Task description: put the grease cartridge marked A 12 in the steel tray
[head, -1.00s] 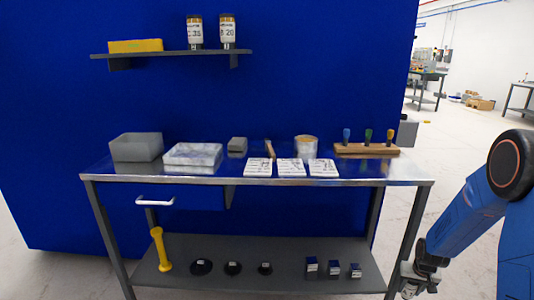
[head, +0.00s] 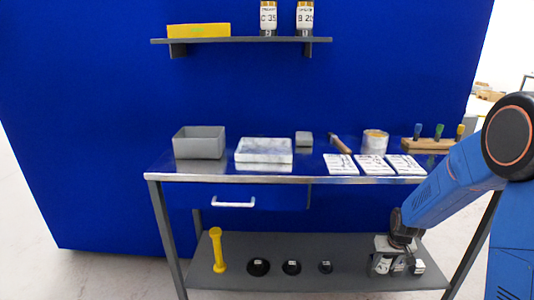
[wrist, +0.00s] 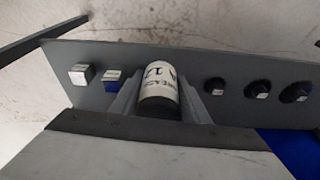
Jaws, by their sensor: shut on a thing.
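My gripper (head: 388,256) is at the right end of the bench, in front of the lower shelf. In the wrist view, my gripper (wrist: 160,80) is shut on the grease cartridge (wrist: 160,88), a dark cylinder with a white label reading A 12. In the head view, a white patch at the jaws seems to be the cartridge (head: 383,266). A low, shiny, mottled tray (head: 263,157), apparently the steel tray, sits on the bench top left of centre. An open grey box (head: 200,148) stands to its left. My gripper is well below and right of both.
Two cartridges, C 35 (head: 268,18) and B 20 (head: 304,18), stand on the wall shelf with a yellow box (head: 198,30). White cards (head: 374,165), a tin (head: 375,142) and a tool rack (head: 432,145) occupy the bench's right.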

